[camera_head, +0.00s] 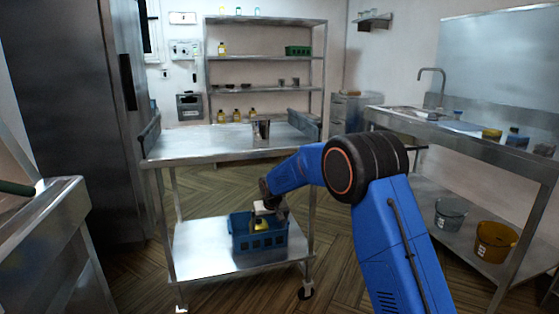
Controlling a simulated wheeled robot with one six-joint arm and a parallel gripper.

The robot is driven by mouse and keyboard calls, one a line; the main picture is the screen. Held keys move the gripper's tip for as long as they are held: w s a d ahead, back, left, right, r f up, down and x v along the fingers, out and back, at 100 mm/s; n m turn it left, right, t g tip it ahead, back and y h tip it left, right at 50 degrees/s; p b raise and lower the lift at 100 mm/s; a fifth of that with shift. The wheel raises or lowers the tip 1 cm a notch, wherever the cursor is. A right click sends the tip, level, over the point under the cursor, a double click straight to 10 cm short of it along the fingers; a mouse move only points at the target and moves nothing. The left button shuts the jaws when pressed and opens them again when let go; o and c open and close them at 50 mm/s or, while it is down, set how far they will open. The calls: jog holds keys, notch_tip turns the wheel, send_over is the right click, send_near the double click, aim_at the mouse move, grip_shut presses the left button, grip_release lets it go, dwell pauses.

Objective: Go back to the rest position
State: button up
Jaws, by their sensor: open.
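My gripper (267,207) hangs at the end of my blue arm, just in front of the steel cart's top (205,143) and over its lower shelf (195,258). It is open, right above or partly inside a blue crate (262,243) on that shelf; I cannot tell how deep it reaches. A yellow item (261,225) shows in the crate under the gripper. Whether the fingers touch it is too small to tell. A metal cup (261,128) stands on the cart's top.
A steel counter (50,210) stands at the left, near a dark tall cabinet (75,120). A sink bench (470,145) is at the right, with a grey bucket (451,213) and a yellow bucket (495,241) below. A shelf rack (265,57) stands behind. Wooden floor lies between.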

jog(key=s+d+r+m, duration=0.1)
jog(key=s+d+r, duration=1)
jog(key=s+d, duration=0.15)
jog(key=s+d+r, duration=1.1)
jog(key=s, duration=0.3)
jog(key=s+d+f, duration=0.1)
jog(key=s+d, duration=0.2)
jog(key=s, duration=0.8)
jog(key=s+d+f+m, duration=0.1)
jog(key=s+d+f, duration=0.1)
jog(key=s, duration=0.9)
jog(key=s+d+f+h, duration=0.1)
jog(key=s+d, duration=0.4)
jog(key=s, duration=0.5)
jog(key=shift+s+f+m, duration=0.25)
jog(key=shift+s+m, duration=0.15)
